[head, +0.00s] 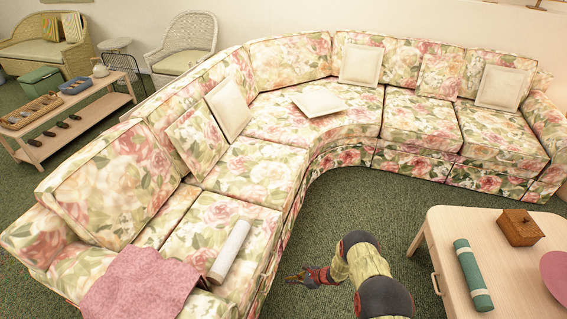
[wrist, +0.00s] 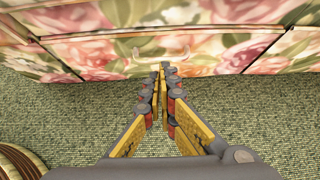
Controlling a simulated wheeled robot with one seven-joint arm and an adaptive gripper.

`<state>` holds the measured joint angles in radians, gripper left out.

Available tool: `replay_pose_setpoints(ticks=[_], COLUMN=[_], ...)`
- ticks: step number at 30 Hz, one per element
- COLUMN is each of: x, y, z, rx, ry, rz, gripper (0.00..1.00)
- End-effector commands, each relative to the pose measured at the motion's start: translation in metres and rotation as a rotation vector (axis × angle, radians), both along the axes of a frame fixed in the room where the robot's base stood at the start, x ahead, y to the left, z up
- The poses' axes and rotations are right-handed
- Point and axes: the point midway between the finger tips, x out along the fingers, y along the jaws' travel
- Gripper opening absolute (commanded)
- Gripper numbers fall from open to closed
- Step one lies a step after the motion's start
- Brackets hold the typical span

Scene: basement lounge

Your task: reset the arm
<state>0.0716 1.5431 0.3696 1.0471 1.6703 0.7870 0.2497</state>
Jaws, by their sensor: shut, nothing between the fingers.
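My arm reaches out from the bottom of the head view over the green carpet. My gripper (head: 291,279) is in front of the left part of the floral sofa (head: 262,168). In the wrist view my gripper (wrist: 161,68) is shut with nothing between its fingers. Its fingertips point at the sofa's floral front (wrist: 190,50), with carpet (wrist: 270,125) below. I cannot tell whether the fingertips touch the sofa.
A wooden table (head: 445,225) stands right of my arm with a green roll (head: 472,274) and a brown box (head: 519,228). A white roll (head: 230,250) and pink cloth (head: 142,284) lie on the sofa. Carpet (head: 340,210) is clear between sofa and table.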

Motion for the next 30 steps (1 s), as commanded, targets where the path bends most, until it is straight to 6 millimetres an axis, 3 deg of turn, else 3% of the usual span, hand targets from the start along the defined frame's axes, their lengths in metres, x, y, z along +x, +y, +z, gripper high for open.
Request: replay_pose_setpoints(ticks=[5, 14, 18, 23, 30], x=[-0.004, -0.099, -0.126, -0.135, -0.138], y=[0.002, 0.011, 0.009, 0.003, -0.015], z=[0.000, -0.005, 0.032, 0.082, 0.188], rx=[-0.005, -0.011, -0.014, -0.024, -0.065], ry=[-0.019, 0.039, 0.031, -0.002, -0.088], rz=[0.042, 0.298, 0.465, 0.619, 0.869], gripper=[0.00, 0.00, 0.00, 0.00, 0.00])
